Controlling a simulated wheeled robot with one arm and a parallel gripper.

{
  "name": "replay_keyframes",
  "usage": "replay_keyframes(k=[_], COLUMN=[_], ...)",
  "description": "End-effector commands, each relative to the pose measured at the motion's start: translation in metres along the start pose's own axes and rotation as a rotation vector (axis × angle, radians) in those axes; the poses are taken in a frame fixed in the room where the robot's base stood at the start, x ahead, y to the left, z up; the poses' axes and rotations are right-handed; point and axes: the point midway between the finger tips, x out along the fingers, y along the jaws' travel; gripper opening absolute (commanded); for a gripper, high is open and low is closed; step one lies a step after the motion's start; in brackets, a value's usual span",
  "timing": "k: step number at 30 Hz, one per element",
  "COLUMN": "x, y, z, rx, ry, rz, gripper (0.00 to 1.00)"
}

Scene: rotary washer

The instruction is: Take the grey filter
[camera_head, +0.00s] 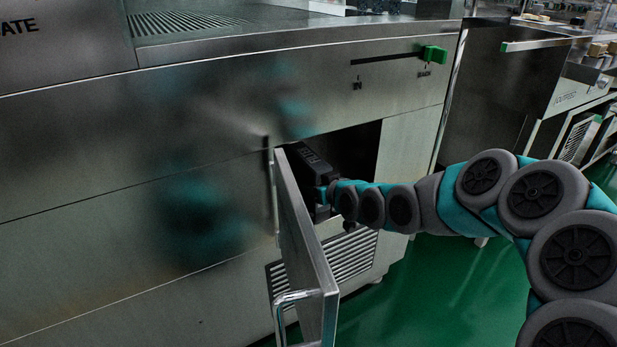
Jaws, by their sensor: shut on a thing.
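My gripper (322,190) is at the open compartment in the lower front of the steel washer, just behind the open door. It is shut on a dark grey block with faint markings on it, which looks like the grey filter (313,160). The filter sits at the compartment's opening, tilted, with its lower part hidden by the gripper and the door. The fingertips are too dark and small to make out clearly.
The compartment door (305,245) stands open towards me, with a bar handle (290,298), close to the left of my gripper. A green slide knob (433,54) is on the panel above. Green floor (440,285) is clear at the lower right.

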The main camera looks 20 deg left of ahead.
Motion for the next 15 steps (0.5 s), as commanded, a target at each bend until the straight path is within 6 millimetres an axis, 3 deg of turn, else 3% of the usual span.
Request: replay_keyframes(k=[2, 12, 15], x=[0.0, -0.0001, -0.0001], y=[0.0, 0.0, 0.0], z=[0.0, 0.0001, 0.0001], rx=[0.0, 0.0, 0.0], ry=[0.0, 0.0, 0.0], rz=[0.0, 0.0, 0.0], gripper=[0.41, 0.02, 0.0])
